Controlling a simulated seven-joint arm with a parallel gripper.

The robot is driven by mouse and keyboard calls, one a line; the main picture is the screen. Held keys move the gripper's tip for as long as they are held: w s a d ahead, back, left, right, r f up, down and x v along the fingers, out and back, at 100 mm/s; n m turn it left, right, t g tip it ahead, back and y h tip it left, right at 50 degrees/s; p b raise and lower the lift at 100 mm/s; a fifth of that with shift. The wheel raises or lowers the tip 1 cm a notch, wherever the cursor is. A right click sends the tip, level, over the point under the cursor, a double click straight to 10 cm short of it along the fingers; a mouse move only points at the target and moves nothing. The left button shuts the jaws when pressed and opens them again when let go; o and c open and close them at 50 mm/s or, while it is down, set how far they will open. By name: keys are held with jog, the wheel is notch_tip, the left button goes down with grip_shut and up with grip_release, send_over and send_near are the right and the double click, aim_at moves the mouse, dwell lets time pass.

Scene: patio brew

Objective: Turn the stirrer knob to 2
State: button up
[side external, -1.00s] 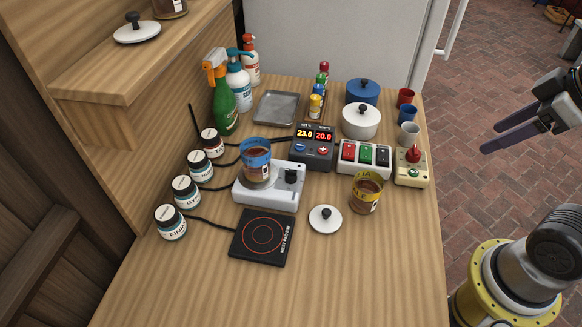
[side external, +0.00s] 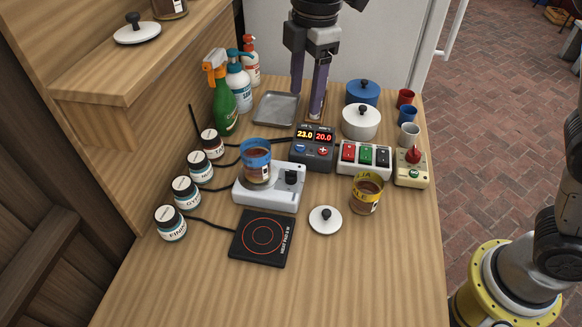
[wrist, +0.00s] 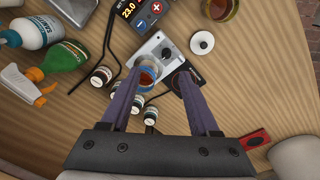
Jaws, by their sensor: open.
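The stirrer is a white box (side external: 255,199) in the middle of the table with a black knob (side external: 291,176) on its right side. A jar with a blue rim and brown contents (side external: 256,165) stands on it. The number the knob points to is too small to read. My gripper (side external: 306,112) is open and empty, pointing down at the back of the table, behind the stirrer and apart from it. In the wrist view the stirrer box (wrist: 158,46) and its knob (wrist: 166,53) show beyond my open fingers (wrist: 152,82).
A temperature controller (side external: 313,158) reading 23.0 and 20.0 stands behind the stirrer. A switch box (side external: 363,158) and a yellow jar (side external: 366,193) are to the right. A black heat pad (side external: 262,237) lies in front. Labelled bottles (side external: 187,192) line the left. The front table is clear.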

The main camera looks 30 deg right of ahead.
send_over(291, 171)
notch_tip(291, 171, down, 4)
jog(key=shift+n+g, duration=0.3)
jog(key=shift+g, duration=0.1)
notch_tip(291, 171, down, 14)
jog(key=shift+r, duration=0.1)
grip_shut()
